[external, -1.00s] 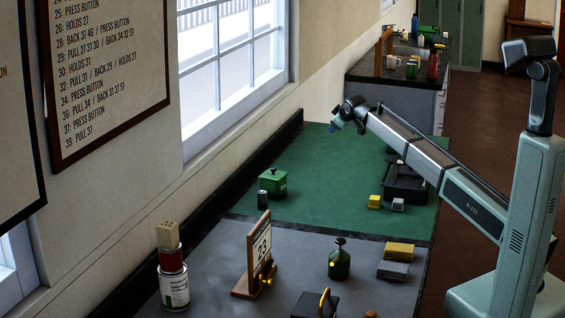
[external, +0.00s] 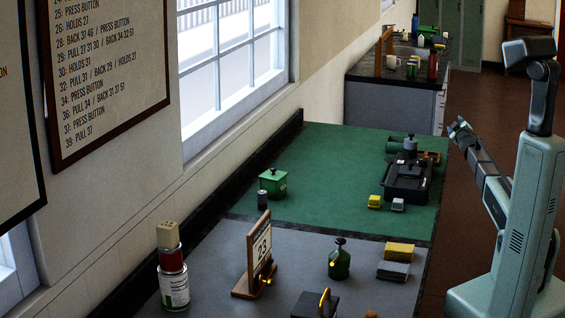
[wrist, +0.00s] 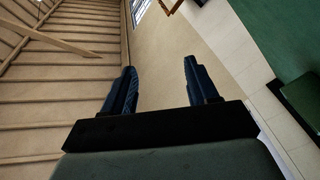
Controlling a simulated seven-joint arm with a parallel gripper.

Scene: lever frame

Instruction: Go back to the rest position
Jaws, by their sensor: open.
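My gripper (wrist: 160,82) is open in the wrist view, its two dark blue fingers well apart with nothing between them. Behind the fingers are a plain tan surface and slatted boards. In the external view my gripper (external: 456,127) is the small dark end of the arm, raised near the right edge of the green-topped table. It is clear of the table objects there. The arm is angled up and away from its pale green base.
The green mat (external: 330,170) holds a black tray (external: 405,185), a green lidded box (external: 273,183) and small yellow and grey blocks. The grey front section (external: 215,255) holds a number stand (external: 258,255), a green bottle (external: 339,262) and a paint can (external: 173,288).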

